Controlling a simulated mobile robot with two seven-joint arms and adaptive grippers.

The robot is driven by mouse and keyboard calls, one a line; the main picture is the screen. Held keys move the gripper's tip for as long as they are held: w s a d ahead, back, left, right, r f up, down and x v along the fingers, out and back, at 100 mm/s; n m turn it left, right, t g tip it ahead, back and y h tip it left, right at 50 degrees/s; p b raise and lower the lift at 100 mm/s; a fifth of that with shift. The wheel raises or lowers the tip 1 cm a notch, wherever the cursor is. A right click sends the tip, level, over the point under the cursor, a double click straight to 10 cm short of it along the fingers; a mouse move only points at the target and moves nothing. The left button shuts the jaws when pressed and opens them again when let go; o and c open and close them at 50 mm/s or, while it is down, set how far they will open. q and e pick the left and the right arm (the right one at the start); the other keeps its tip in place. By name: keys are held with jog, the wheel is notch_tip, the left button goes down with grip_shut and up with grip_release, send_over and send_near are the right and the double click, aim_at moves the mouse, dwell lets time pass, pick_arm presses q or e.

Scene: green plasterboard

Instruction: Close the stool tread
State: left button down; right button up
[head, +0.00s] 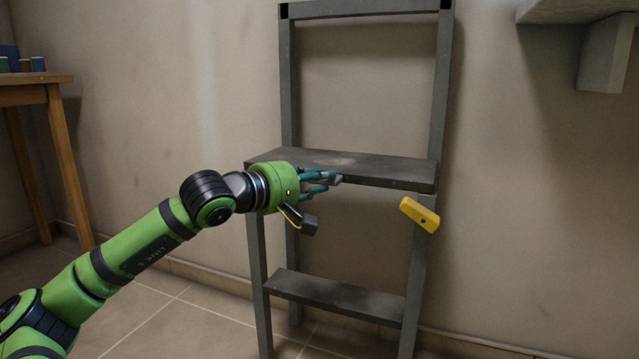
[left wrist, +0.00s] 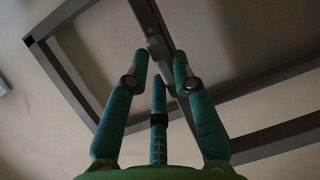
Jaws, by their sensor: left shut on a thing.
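The grey stool (head: 434,90) stands against the wall, with its upper tread (head: 375,164) roughly level and dark, worn on top. A lower tread (head: 335,295) sits between the legs near the floor. My left gripper (head: 325,181) is at the front edge of the upper tread, shut on it, with its teal fingers over the edge. In the left wrist view the fingers (left wrist: 158,75) point up around a grey strip (left wrist: 155,45), and the exact contact is hard to make out. My right gripper is in neither view.
A yellow piece (head: 420,214) is on the stool's right front leg. A wooden table (head: 40,80) with small blue items stands at the far left. A pale shelf (head: 575,12) with a bracket juts from the wall at upper right.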

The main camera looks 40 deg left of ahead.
pick_arm(q)
jog(key=c, duration=1.1)
grip_release()
jog(key=shift+f, duration=0.35)
jog(key=shift+o, duration=0.2)
jog(key=shift+a, duration=0.2)
jog(key=s+a+r, duration=0.1)
jog(key=s, duration=1.1)
jog(key=shift+a+r, duration=0.3)
jog(key=shift+w, duration=0.1)
